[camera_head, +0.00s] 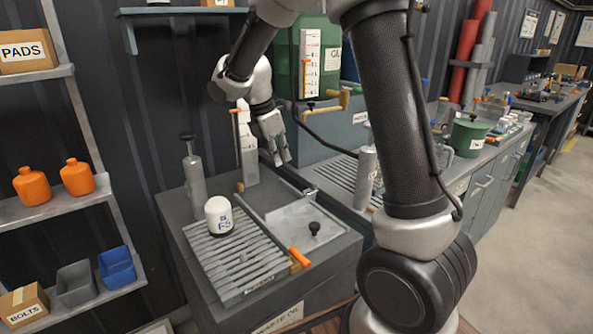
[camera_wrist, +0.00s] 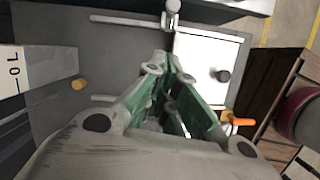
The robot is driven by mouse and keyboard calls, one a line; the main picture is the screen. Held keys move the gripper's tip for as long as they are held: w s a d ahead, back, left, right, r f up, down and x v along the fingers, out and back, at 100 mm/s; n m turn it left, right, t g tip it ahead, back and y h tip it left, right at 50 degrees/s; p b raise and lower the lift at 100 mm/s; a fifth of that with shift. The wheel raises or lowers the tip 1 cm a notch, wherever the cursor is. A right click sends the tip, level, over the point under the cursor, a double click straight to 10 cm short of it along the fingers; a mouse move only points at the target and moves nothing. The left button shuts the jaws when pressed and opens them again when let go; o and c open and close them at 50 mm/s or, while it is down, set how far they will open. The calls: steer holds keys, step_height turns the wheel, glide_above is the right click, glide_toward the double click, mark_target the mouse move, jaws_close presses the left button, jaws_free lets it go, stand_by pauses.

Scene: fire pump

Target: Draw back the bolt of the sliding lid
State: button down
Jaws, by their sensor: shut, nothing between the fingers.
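The sliding lid (camera_head: 290,222) is a pale metal plate with a black knob (camera_head: 314,228), on top of the grey cabinet. It also shows as a bright plate in the wrist view (camera_wrist: 203,62). An orange bolt handle (camera_head: 300,257) sticks out at the lid's front edge; it also shows in the wrist view (camera_wrist: 240,121), right of my fingers. The rest of the bolt is hard to make out. My gripper (camera_head: 283,160) is above and behind the lid, apart from the handle. Its green-padded fingers (camera_wrist: 168,72) are shut and empty.
A white canister (camera_head: 220,216) stands on the slatted rack (camera_head: 243,262) left of the lid. A grey upright cylinder (camera_head: 194,180) and an upright post with an orange handle (camera_head: 246,150) stand behind. A green tank (camera_head: 310,60) is at the back.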

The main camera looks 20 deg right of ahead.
glide_toward(311, 190)
steer(key=a+f, duration=0.4)
steer(key=shift+s+a, duration=0.1)
steer(key=shift+a, duration=0.2)
steer(key=d, duration=0.1)
steer(key=d+f, duration=0.1)
steer(key=d, duration=0.1)
steer(key=shift+d, duration=0.5)
steer(key=shift+d+f, duration=0.15)
steer(key=shift+d, duration=1)
